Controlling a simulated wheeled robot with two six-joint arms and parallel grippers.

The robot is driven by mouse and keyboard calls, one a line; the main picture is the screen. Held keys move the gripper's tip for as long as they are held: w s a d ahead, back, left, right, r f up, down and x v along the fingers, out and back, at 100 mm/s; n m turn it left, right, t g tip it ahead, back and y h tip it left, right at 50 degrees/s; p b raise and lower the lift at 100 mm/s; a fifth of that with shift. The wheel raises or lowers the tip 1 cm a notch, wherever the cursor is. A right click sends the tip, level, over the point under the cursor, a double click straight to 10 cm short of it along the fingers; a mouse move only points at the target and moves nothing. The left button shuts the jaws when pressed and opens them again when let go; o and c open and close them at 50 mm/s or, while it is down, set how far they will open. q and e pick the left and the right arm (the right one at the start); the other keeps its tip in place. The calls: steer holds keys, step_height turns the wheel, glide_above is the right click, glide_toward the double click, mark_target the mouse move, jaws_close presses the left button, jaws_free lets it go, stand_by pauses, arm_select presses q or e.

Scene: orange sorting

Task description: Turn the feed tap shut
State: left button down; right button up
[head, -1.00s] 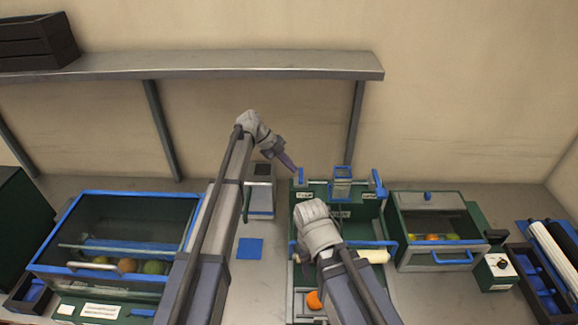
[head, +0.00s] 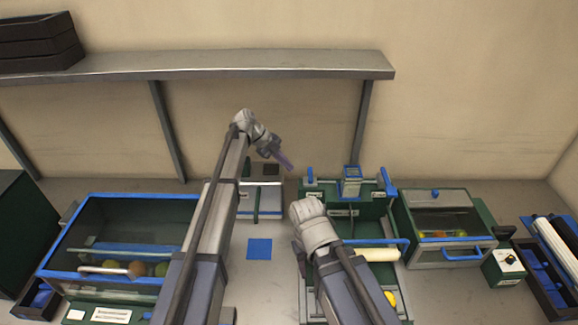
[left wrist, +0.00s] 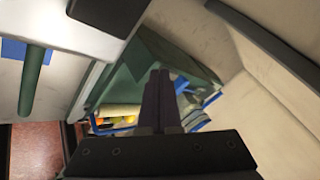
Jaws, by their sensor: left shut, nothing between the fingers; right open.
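Two upright blue handles stand at the back of the green sorting unit (head: 372,213), a left one (head: 311,176) and a right one (head: 387,182). I cannot tell for sure which part is the feed tap. My left gripper (head: 287,163) is shut and empty, a little left of the left blue handle and apparently above it. Its closed dark fingers also show in the left wrist view (left wrist: 160,98). My right gripper (head: 298,251) is open over the unit's left front; its fingers are mostly hidden by its wrist.
A grey box (head: 271,195) with a green bar stands below my left gripper, with a blue square (head: 259,249) in front. A glass-topped fruit bin (head: 120,198) is left; a smaller one (head: 440,198) and a knobbed box (head: 503,267) are right. A shelf (head: 230,66) runs behind.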

arm_select(q)
steer(key=w+a+r+p, duration=0.3)
steer(key=a+r+p, duration=0.1)
steer(key=r+p, duration=0.3)
steer(key=shift+w+r, duration=0.3)
steer(key=s+d+f+n+y+b, duration=0.1)
steer(key=s+f+n+b, duration=0.2)
steer(key=s, duration=0.4)
steer(key=s+d+f+n+y+b, duration=0.1)
steer(key=s+f+n+y, duration=0.2)
steer(key=s, duration=0.4)
steer(key=s+d+f+n+b, duration=0.2)
steer(key=s+f+n, duration=0.25)
steer(key=s, duration=0.35)
steer(key=s+a+f+n+y+b, duration=0.2)
steer(key=s+n, duration=0.4)
steer(key=s, duration=0.3)
steer(key=s+a+f+n+y+b, duration=0.2)
steer(key=s+f+n+b, duration=0.1)
steer(key=s+n, duration=0.4)
steer(key=s, duration=0.2)
steer(key=shift+s+a+f+y, duration=0.15)
steer(key=shift+s+a+y, duration=0.15)
steer(key=shift+s+a, duration=0.05)
